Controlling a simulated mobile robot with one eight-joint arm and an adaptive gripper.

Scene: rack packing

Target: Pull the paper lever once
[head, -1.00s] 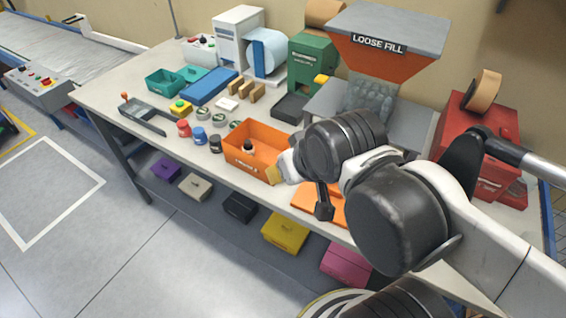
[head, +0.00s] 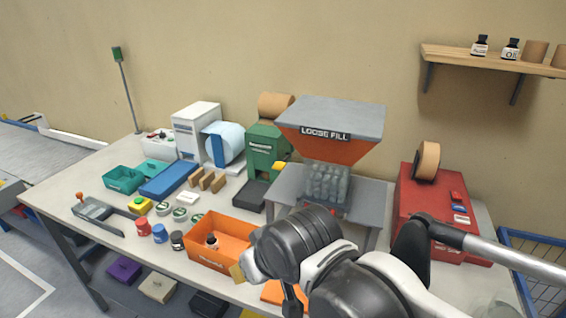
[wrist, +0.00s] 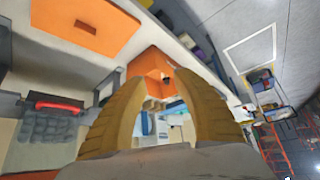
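The green machine (head: 266,148) stands at the back of the bench with a brown paper roll (head: 276,105) on top. A yellow part (head: 280,168), which looks like its lever handle, sticks out at its lower right. My gripper (head: 238,270) is near the front right corner of the orange box, well in front of and below the green machine. In the wrist view my gripper's two tan fingers (wrist: 152,78) stand apart with nothing between them. The lever cannot be made out in the wrist view.
The orange box (head: 202,262) holds a small dark-capped bottle (head: 212,241). The loose fill hopper (head: 331,130) stands right of the green machine, and a red machine (head: 432,212) farther right. Small jars and a blue tray (head: 169,180) lie to the left.

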